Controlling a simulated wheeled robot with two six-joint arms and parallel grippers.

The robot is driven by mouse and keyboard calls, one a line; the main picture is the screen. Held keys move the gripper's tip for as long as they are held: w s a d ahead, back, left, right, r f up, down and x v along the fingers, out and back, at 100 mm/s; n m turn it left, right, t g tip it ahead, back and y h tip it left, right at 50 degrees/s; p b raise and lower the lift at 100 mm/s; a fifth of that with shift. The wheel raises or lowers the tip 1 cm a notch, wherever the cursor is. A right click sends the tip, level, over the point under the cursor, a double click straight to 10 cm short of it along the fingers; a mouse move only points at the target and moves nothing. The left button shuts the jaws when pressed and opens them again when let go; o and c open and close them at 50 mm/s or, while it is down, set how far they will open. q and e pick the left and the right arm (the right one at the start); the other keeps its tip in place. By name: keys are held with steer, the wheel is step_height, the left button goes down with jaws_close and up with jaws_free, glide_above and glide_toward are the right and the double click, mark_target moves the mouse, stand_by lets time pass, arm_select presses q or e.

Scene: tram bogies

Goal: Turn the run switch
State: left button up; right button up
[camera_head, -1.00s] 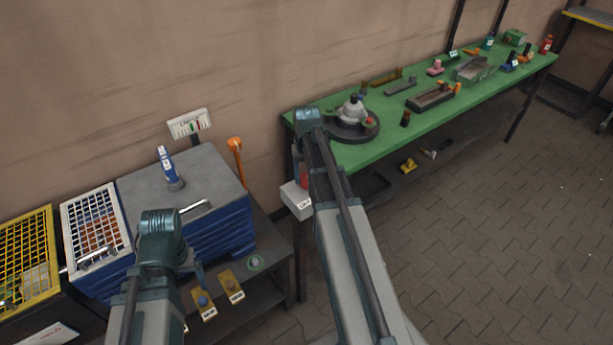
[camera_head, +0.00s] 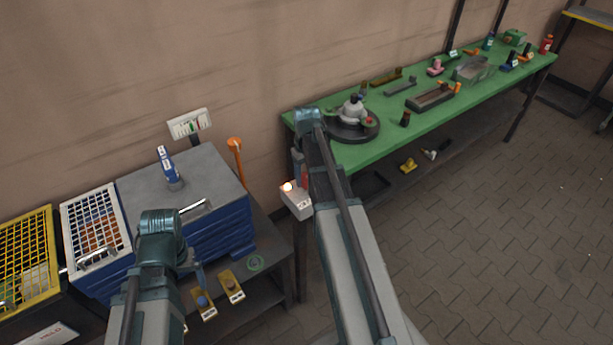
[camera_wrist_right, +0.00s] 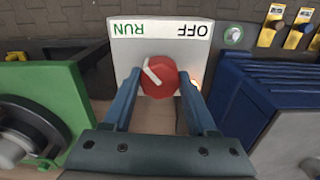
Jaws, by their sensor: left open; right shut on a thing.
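The run switch is a red round knob (camera_wrist_right: 160,78) with a white pointer on a pale box (camera_wrist_right: 115,50), lettered RUN and OFF upside down in the right wrist view. The pointer slants up-left, toward RUN. My right gripper (camera_wrist_right: 160,88) is shut on the knob, one finger on each side. In the head view the box (camera_head: 297,203) hangs beside the green bench, partly behind my right arm, and a lamp (camera_head: 287,187) on it glows. My left gripper (camera_head: 196,274) is open and empty over the left bench's front, its fingers partly hidden.
A gauge panel (camera_head: 190,123) stands behind a blue cabinet (camera_head: 222,240), with a blue bottle-like tool (camera_head: 169,168) on top. Yellow (camera_head: 30,260) and white (camera_head: 95,225) mesh guards stand at left. The green bench (camera_head: 385,130) holds several parts. Floor at right is clear.

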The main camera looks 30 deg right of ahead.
mark_target(307, 177)
steer(key=o, duration=1.4)
steer(key=shift+c, duration=0.2)
step_height(307, 177, up, 14)
steer(key=p, duration=1.3)
steer(key=shift+p, duration=0.4)
steer(key=shift+f, duration=0.25)
step_height(307, 177, down, 13)
steer(key=b, duration=1.3)
steer(key=shift+f, duration=0.1)
